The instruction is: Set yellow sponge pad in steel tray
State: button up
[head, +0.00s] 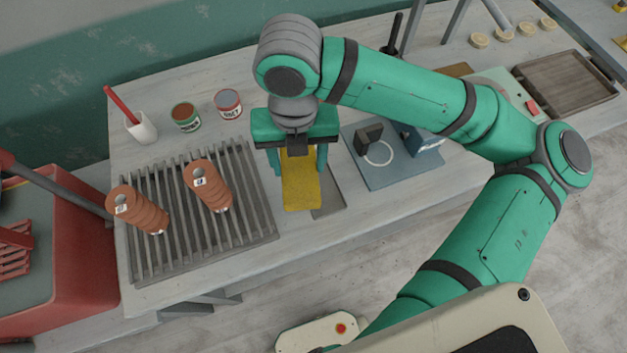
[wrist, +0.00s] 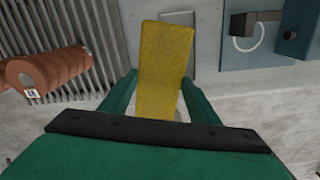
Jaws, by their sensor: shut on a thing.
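The yellow sponge pad (head: 301,182) is a long flat block between the fingers of my gripper (head: 298,165). In the wrist view the sponge pad (wrist: 166,60) stretches out ahead of my gripper (wrist: 162,85), which is shut on it across its width. It appears to be above the bench, over a flat grey plate (head: 328,206) that it partly covers; the gap is hard to judge. A shallow rimmed tray (head: 565,84), brownish grey and seemingly empty, lies at the far right of the bench and looks like the steel tray.
A slatted rack (head: 255,215) with two stacks of brown rings (head: 208,186) stands left of my gripper. A blue board (head: 385,175) with a dark block and a white ring lies right. Tins (head: 228,103) and a cup (head: 141,127) stand behind. A red bin (head: 75,275) is at left.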

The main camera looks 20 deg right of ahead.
jog(key=shift+w+d+f+n, duration=0.3)
jog(key=shift+d+f+n, duration=0.35)
jog(key=shift+f, duration=1.25)
jog(key=shift+w+d+f+n, duration=0.35)
jog(key=shift+d+f, duration=0.65)
jog(key=shift+f, duration=0.9)
jog(key=shift+w+d+f+n, duration=0.3)
jog(key=shift+d+f+n, duration=0.35)
jog(key=shift+f, duration=1.25)
jog(key=shift+d+f, duration=0.15)
jog(key=o, duration=1.2)
jog(key=shift+c, duration=0.2)
notch_tip(320, 180, up, 12)
jog(key=shift+r, duration=0.2)
